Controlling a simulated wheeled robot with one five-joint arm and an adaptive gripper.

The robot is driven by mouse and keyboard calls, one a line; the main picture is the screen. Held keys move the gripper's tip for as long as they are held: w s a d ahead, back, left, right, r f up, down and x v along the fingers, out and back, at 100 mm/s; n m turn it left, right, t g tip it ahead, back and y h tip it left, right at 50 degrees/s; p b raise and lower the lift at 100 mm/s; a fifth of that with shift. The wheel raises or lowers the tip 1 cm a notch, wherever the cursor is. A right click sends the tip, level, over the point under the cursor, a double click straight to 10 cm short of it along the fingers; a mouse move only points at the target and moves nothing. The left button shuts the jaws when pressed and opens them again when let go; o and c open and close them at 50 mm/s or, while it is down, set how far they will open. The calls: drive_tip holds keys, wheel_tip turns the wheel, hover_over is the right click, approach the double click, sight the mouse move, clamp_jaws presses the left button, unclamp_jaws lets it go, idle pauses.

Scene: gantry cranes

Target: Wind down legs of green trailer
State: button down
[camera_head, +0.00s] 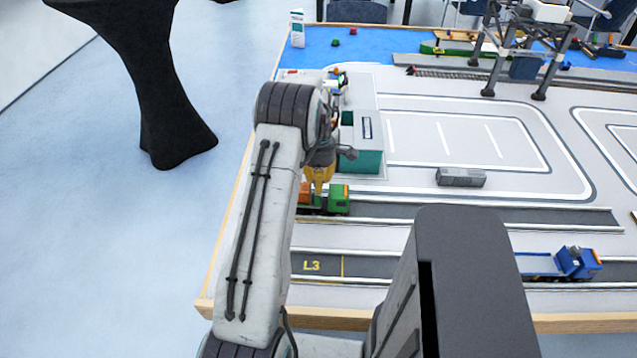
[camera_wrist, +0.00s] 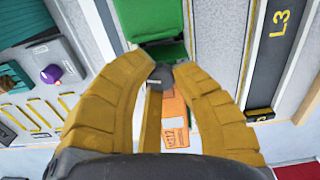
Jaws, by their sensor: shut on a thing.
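A green truck cab (camera_head: 339,197) stands in a lane near the left end of the board, with an orange load (camera_head: 304,195) beside it to the left. My gripper (camera_head: 320,176) points down just above them. In the wrist view its yellow fingers (camera_wrist: 160,75) are closed around a small dark grey piece (camera_wrist: 159,77). Green bodywork (camera_wrist: 160,22) shows beyond the fingertips. An orange box with printed marks (camera_wrist: 175,118) shows between the fingers. My arm hides part of the vehicle in the head view. I cannot make out the trailer legs.
A green-and-grey building (camera_head: 362,150) stands just behind the truck, close to my gripper. A grey block (camera_head: 461,177) lies to the right. A blue truck (camera_head: 577,262) is in the front lane. A gantry crane (camera_head: 525,50) stands at the back right. The lane right of the green cab is clear.

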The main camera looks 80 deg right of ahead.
drive_tip(key=m, duration=0.2)
drive_tip(key=m+b, duration=0.1)
drive_tip(key=shift+a+f+m, duration=0.15)
drive_tip(key=shift+m, duration=0.25)
drive_tip(key=m, duration=0.3)
drive_tip(key=shift+b, duration=0.4)
drive_tip(key=m, duration=0.4)
drive_tip(key=shift+a+b, duration=0.1)
drive_tip(key=shift+b, duration=0.2)
drive_tip(key=m, duration=0.3)
drive_tip(key=shift+w+m, duration=0.1)
drive_tip(key=shift+m, duration=0.3)
drive_tip(key=m+b, duration=0.1)
drive_tip(key=m, duration=0.2)
drive_tip(key=shift+a+m, duration=0.1)
drive_tip(key=shift+m, duration=0.2)
drive_tip(key=m, duration=0.3)
drive_tip(key=shift+w+m, duration=0.1)
drive_tip(key=shift+m, duration=0.2)
drive_tip(key=m, duration=0.6)
drive_tip(key=shift+w+m, duration=0.15)
drive_tip(key=shift+m, duration=0.15)
